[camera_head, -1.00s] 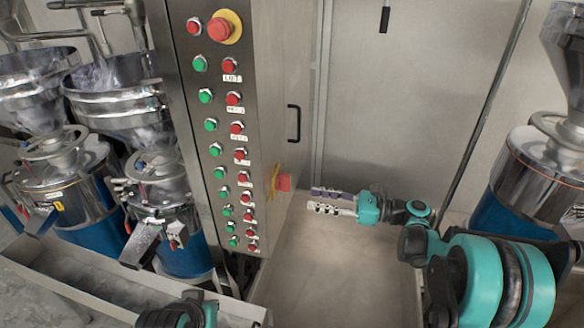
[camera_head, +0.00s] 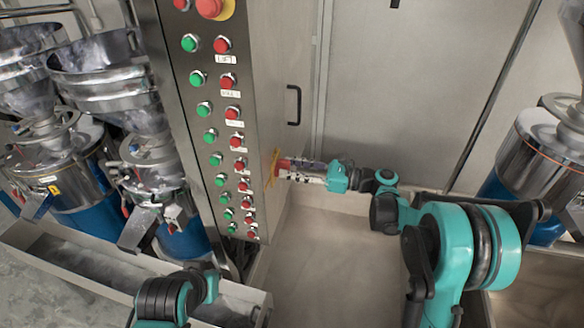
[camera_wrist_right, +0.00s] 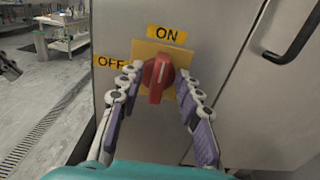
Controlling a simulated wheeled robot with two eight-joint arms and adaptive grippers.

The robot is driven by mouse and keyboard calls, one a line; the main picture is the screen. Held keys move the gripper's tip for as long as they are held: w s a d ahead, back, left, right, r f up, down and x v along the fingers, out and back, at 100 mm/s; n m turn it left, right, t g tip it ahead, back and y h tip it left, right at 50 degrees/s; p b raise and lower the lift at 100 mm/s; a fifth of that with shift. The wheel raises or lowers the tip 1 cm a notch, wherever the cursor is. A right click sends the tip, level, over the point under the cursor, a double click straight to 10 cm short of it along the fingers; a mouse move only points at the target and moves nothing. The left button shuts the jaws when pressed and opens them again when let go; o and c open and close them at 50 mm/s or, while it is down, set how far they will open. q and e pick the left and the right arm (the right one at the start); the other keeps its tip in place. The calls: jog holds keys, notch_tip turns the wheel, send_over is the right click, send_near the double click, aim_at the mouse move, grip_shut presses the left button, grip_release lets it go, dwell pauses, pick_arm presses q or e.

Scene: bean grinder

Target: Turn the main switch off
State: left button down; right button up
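The main switch is a red rotary knob (camera_wrist_right: 157,76) on a yellow plate (camera_wrist_right: 148,48), on the side of the steel control cabinet. The "ON" label (camera_wrist_right: 166,34) is above it and the "OFF" label (camera_wrist_right: 111,62) to its left. The knob's grip bar stands vertical, in line with "ON". My right gripper (camera_wrist_right: 160,73) is open, one finger on each side of the knob, with small gaps visible. In the head view the right gripper (camera_head: 290,170) reaches the knob and partly hides it beside the yellow plate (camera_head: 272,168). My left gripper cannot be made out.
The cabinet front (camera_head: 205,120) carries rows of green and red buttons. A black door handle (camera_head: 294,105) sticks out above the switch. Steel grinders stand at left and right (camera_head: 538,165). The floor below the right arm is clear.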

jog(key=shift+a, duration=0.1)
grip_shut()
dwell(0.3)
jog(key=n+b, duration=0.1)
jog(key=n, duration=0.3)
jog(key=n+b, duration=0.2)
jog(key=n, duration=0.2)
jog(key=n+b, duration=0.2)
jog(key=n, duration=0.2)
jog(key=shift+s+a+f, duration=0.1)
jog(key=shift+s+f, duration=0.2)
jog(key=shift+s, duration=0.1)
jog(key=n+b, duration=0.1)
jog(key=n, duration=0.4)
jog(key=shift+s+f+n+b, duration=0.1)
jog(key=shift+f+n+b, duration=0.1)
jog(key=shift+n+b, duration=0.2)
